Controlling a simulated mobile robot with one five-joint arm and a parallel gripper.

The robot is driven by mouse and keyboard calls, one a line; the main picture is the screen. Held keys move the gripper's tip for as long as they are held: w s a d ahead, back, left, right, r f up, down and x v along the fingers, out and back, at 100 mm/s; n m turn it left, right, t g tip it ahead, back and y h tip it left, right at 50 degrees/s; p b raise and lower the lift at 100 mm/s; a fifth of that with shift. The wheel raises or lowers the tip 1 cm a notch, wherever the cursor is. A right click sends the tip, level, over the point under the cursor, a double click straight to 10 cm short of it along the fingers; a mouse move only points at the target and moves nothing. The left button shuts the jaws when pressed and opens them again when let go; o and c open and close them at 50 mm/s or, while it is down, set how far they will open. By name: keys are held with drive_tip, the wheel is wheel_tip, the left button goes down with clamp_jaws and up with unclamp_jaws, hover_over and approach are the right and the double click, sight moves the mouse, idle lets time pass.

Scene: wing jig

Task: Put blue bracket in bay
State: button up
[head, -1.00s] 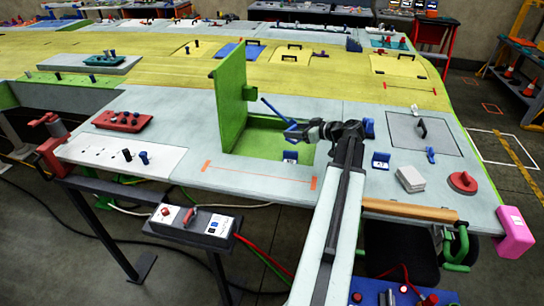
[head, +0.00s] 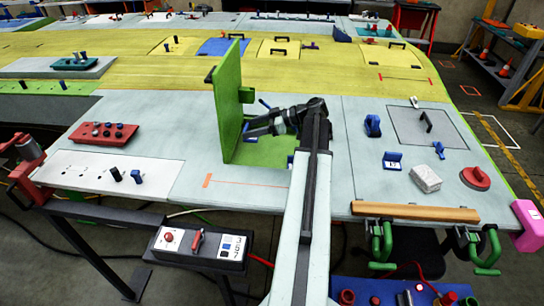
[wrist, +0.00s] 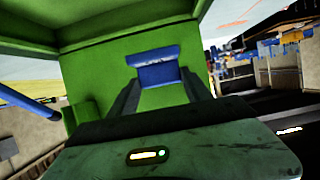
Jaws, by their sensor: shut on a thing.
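The bay (head: 262,155) is a green recess in the wing panel, with its green door (head: 231,105) standing upright at the left. My gripper (head: 248,130) reaches from the right over the bay, close to the door. In the wrist view my dark fingers are shut on the blue bracket (wrist: 158,74), with green surfaces behind and around it. A blue rod (wrist: 30,103) shows at the left of the wrist view. My arm hides the right part of the bay.
A red block with knobs (head: 103,133) lies left of the bay. A wooden bar (head: 415,212) runs along the front edge.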

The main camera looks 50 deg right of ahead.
drive_tip(key=shift+s+f+b, duration=0.15)
drive_tip(key=shift+f+b, duration=0.25)
drive_tip(key=shift+d+f+b, duration=0.15)
drive_tip(key=shift+f+b, duration=5)
drive_tip(key=o, duration=1.4)
